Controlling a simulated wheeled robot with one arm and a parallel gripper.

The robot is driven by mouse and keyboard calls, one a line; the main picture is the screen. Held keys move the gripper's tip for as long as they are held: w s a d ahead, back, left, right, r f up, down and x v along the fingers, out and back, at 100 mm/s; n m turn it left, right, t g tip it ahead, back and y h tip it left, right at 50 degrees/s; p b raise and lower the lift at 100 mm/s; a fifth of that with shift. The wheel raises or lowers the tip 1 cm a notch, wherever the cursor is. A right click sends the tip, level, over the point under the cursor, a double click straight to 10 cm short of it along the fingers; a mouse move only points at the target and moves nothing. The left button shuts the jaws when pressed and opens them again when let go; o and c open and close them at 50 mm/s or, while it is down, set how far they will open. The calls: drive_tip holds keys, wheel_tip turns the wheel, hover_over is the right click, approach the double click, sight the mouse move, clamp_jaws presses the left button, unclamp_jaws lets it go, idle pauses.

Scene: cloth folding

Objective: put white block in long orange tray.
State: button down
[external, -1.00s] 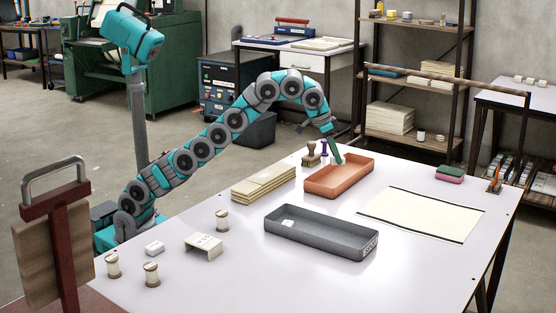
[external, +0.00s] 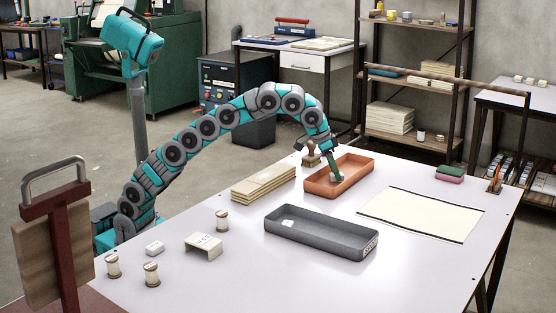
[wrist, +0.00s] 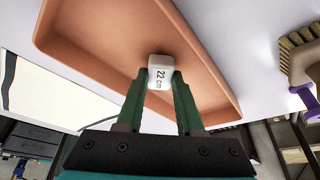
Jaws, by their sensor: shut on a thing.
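The long orange tray (external: 359,184) lies near the far edge of the table, and it fills much of the wrist view (wrist: 95,45). My gripper (external: 335,178) reaches down into the tray from its far left side. In the wrist view its green fingers (wrist: 163,80) are shut on a small white block (wrist: 159,64) printed "22 cm". The block is at the fingertips, over the tray floor. I cannot tell whether it touches the floor. In the external view the block (external: 337,182) shows only as a pale spot.
A grey tray (external: 330,235) with a small white piece inside stands in front. A wooden stack (external: 263,185) lies left of the orange tray. A stamp or brush (wrist: 303,58) and something purple (wrist: 304,97) stand close beside my gripper. A cream sheet (external: 420,213) lies right.

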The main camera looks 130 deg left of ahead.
drive_tip(key=shift+f, duration=0.2)
drive_tip(key=shift+f, duration=0.15)
drive_tip(key=c, duration=0.5)
unclamp_jaws()
drive_tip(key=shift+c, duration=0.2)
drive_tip(key=p+v, duration=0.1)
drive_tip(key=v, duration=1.1)
drive_tip(key=shift+r, duration=0.2)
drive_tip(key=shift+o, duration=0.3)
